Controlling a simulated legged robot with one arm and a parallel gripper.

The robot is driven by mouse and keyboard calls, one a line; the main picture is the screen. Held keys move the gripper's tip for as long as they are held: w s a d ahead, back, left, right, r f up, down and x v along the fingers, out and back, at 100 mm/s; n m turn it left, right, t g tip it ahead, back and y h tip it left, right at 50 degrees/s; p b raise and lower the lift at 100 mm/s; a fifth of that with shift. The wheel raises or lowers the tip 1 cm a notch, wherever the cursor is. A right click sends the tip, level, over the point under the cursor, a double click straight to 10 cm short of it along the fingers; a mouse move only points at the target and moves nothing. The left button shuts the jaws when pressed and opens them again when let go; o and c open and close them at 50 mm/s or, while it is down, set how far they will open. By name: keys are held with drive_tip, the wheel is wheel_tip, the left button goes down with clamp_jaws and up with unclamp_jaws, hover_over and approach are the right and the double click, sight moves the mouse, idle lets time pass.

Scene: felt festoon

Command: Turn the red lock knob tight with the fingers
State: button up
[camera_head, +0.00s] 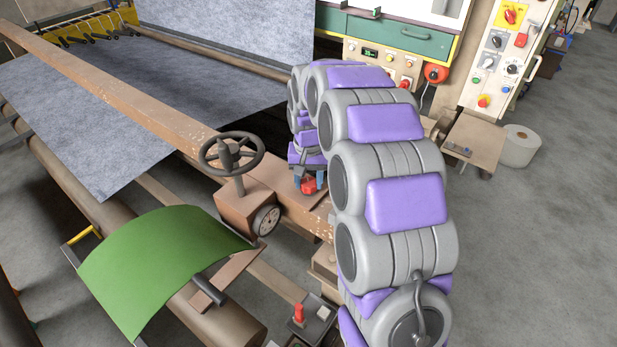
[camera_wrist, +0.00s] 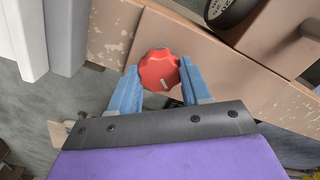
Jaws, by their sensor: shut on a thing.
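The red lock knob (camera_wrist: 158,71) sits on the worn brown beam, between the two blue fingers of my gripper (camera_wrist: 160,84) in the wrist view. It has a lobed rim and a short white mark near its lower edge. The fingers are closed on its sides. In the head view the knob (camera_head: 308,185) shows below my gripper (camera_head: 309,178), at the end of my purple and grey arm. The knob's underside and shaft are hidden.
A dark handwheel (camera_head: 231,153) and a round dial gauge (camera_head: 266,220) stand just left of the knob. A green curved guard (camera_head: 165,265) lies nearer. Grey felt (camera_head: 190,80) spans the back left. A control panel (camera_head: 385,65) stands behind my arm. Open floor lies at right.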

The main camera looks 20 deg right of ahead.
sight(307, 182)
drive_tip(key=m+p, duration=0.1)
drive_tip(key=m, duration=0.4)
drive_tip(key=shift+r+m, duration=0.1)
drive_tip(key=shift+m, duration=0.2)
drive_tip(key=shift+w+m+p, duration=0.1)
drive_tip(key=shift+m+p, duration=0.95)
drive_tip(key=shift+m, duration=1.15)
drive_tip(key=o, duration=1.1)
drive_tip(key=shift+a, duration=0.1)
drive_tip(key=shift+c, duration=0.2)
wheel_tip(307, 182, up, 17)
drive_tip(key=shift+p, duration=0.3)
